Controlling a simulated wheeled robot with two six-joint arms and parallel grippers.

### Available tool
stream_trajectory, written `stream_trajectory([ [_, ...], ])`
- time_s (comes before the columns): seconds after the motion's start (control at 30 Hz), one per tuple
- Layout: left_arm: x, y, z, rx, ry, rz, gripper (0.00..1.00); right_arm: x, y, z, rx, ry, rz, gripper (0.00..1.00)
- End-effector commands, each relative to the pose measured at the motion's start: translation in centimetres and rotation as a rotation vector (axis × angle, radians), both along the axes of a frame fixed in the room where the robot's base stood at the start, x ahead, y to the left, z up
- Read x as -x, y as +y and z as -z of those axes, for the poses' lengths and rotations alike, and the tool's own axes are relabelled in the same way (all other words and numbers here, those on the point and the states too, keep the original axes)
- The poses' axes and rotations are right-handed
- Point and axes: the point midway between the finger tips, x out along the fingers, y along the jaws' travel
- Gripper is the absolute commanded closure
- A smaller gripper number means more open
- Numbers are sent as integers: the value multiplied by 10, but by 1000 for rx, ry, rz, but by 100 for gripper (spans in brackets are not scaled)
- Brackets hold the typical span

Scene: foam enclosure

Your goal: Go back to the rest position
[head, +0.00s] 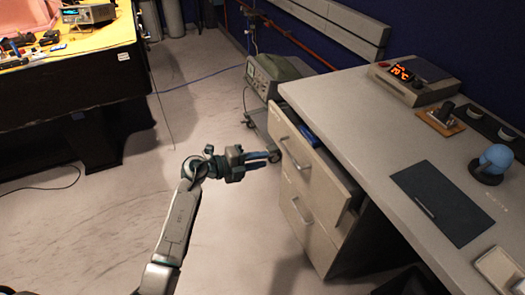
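My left arm comes in from the bottom left and reaches forward over the floor. Its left gripper (268,160) points right, toward the drawers of the grey desk, with a small gap between its two bluish fingers. Nothing shows between them. The fingertips are close to the front of the top drawer (296,150) in the picture, left of its handle; I cannot tell how far apart they are in depth. The top drawer is pulled partly out, and something blue (309,134) shows inside. My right gripper is not in view.
The grey desk (360,115) fills the right, with a lower drawer (304,222), a device with a red display (408,80), a dark mat (440,203) and a blue round object (492,162). A cart (262,118) stands behind. Floor left of my arm is clear except for cables.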

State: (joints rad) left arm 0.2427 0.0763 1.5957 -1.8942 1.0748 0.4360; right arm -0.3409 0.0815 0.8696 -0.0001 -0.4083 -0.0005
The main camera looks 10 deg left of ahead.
Motion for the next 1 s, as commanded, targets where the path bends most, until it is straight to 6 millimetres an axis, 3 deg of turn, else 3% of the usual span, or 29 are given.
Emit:
stream_trajectory([
  [0.27,1,1,8,38,12,-16,75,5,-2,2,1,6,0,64],
  [0.37,4,5,28,147,47,-75,75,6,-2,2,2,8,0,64],
  [0.43,6,15,52,259,93,-155,75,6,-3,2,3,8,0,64],
  [0.57,18,49,118,477,224,-391,75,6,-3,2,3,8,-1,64],
  [0.77,69,113,245,676,481,-816,75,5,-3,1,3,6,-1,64],
  [0.87,109,139,305,715,612,-1010,75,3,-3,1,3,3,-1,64],
  [1.0,179,167,382,730,798,-1262,75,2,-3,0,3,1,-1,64],
])
